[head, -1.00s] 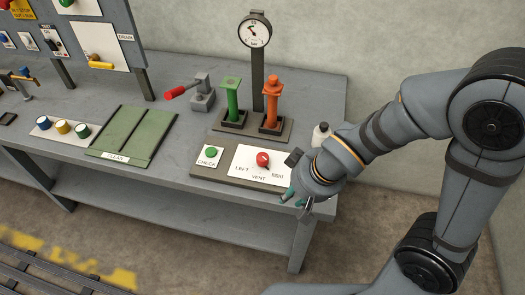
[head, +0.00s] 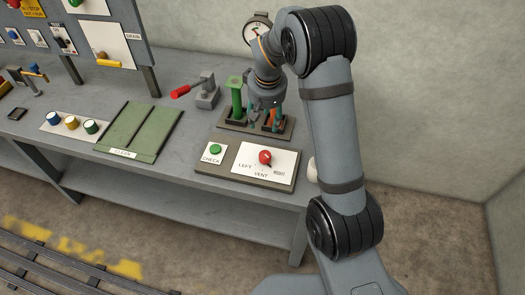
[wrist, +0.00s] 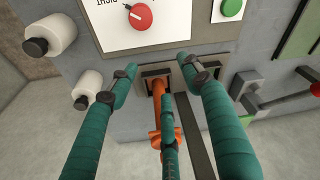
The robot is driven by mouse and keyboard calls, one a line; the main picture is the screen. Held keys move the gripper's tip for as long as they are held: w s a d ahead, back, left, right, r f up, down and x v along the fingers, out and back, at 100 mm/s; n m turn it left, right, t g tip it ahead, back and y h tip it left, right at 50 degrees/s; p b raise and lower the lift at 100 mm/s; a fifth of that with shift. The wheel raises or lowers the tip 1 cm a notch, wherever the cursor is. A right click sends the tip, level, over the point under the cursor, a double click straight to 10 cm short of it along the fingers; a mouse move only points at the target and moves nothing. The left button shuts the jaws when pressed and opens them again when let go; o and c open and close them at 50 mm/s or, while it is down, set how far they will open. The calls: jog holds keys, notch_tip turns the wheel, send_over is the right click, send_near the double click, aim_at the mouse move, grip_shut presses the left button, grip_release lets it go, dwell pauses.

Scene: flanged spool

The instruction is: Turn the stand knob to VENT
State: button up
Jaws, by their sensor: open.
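The stand knob is a round red knob (head: 265,157) on a white plate lettered LEFT, VENT and RIGHT; it also shows at the top of the wrist view (wrist: 140,17). Its pointer appears turned toward the RIGHT lettering. My gripper (head: 265,122) is behind the knob panel, pointing down at the orange spool. In the wrist view, my open teal fingers (wrist: 158,78) are spread around the orange spool (wrist: 157,112), which stands in a dark square socket. One finger partly covers the spool; I cannot tell whether it touches. Nothing is gripped at the knob.
A green post (head: 237,97) stands just left of my gripper. The gauge (head: 257,28) stands behind, partly covered by my arm. The green CHECK button (head: 215,149) is left of the knob. White bottles (wrist: 83,90) stand beside the panel. A red-handled lever (head: 182,91) is farther left.

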jog(key=n, duration=0.1)
jog(key=n+g, duration=0.2)
jog(key=n, duration=0.4)
send_near(265, 154)
notch_tip(265, 154, down, 8)
jog(key=shift+a+f+p, duration=0.15)
jog(key=shift+f+p, duration=0.1)
jog(key=shift+p, duration=0.25)
jog(key=shift+c, duration=1.1)
jog(key=c, duration=0.9)
jog(key=shift+c, duration=0.2)
